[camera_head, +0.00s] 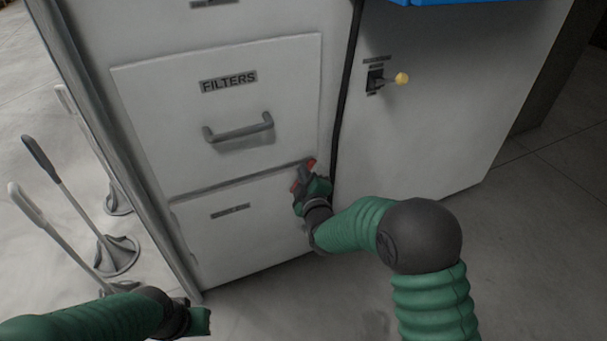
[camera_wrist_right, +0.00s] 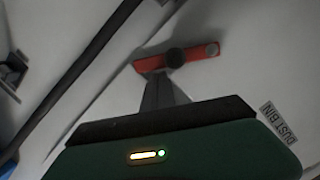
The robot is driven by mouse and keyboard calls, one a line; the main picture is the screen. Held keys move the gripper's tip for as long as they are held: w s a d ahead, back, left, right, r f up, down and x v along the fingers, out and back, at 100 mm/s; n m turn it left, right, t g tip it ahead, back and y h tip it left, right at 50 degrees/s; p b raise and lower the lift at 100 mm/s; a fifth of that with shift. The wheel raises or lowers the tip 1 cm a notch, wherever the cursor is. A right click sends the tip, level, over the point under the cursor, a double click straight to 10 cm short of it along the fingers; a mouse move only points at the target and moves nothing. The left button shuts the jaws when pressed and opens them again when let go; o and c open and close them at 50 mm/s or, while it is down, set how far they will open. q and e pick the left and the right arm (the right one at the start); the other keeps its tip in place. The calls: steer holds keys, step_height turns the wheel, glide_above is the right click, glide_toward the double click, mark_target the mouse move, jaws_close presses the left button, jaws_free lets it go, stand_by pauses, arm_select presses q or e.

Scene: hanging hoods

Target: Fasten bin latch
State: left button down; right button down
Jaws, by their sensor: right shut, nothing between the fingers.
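The red latch (camera_wrist_right: 204,53) lies nearly level, slightly tilted, in the right wrist view, with a dark round pivot in its middle. In the head view the latch (camera_head: 310,163) shows at the upper right corner of the lower bin front (camera_head: 247,235), partly hidden by my right gripper. My right gripper (camera_head: 308,178) is shut and empty, its fingertips close to the latch's left part in the wrist view; I cannot tell if they touch it. A DUST BIN label (camera_wrist_right: 279,124) shows there. My left gripper (camera_head: 200,320) is low at the left; its jaws are unclear.
Above the bin is a FILTERS drawer (camera_head: 150,100) with a grey handle (camera_head: 240,130). A black cable (camera_head: 343,105) runs down beside it. A yellow-knobbed lever (camera_head: 401,79) sticks out at the right. Long-handled tools (camera_head: 68,190) stand at the left. The floor (camera_head: 540,250) at the right is clear.

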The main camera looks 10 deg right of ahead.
mark_target(315, 168)
steer(key=shift+w+d+m+g+y+p, duration=0.2)
steer(key=shift+d+m+g+y+p, duration=0.1)
steer(key=shift+d+m+p, duration=0.5)
steer(key=d+f+m+p, duration=0.1)
steer(key=m, duration=0.1)
steer(key=w+d+f+m+g+y+p, duration=0.1)
steer(key=d+m+p, duration=0.1)
steer(key=shift+f, duration=0.2)
steer(key=shift+w+d+f+m+y+p, duration=0.15)
steer(key=shift+d+f+m+p, duration=0.1)
steer(key=shift+d+f+m, duration=0.25)
steer(key=shift+w+d+f+m+y+p, duration=0.1)
steer(key=shift+d+f+m+y+p, duration=0.1)
steer(key=shift+f+m, duration=0.35)
steer(key=shift+f, duration=0.15)
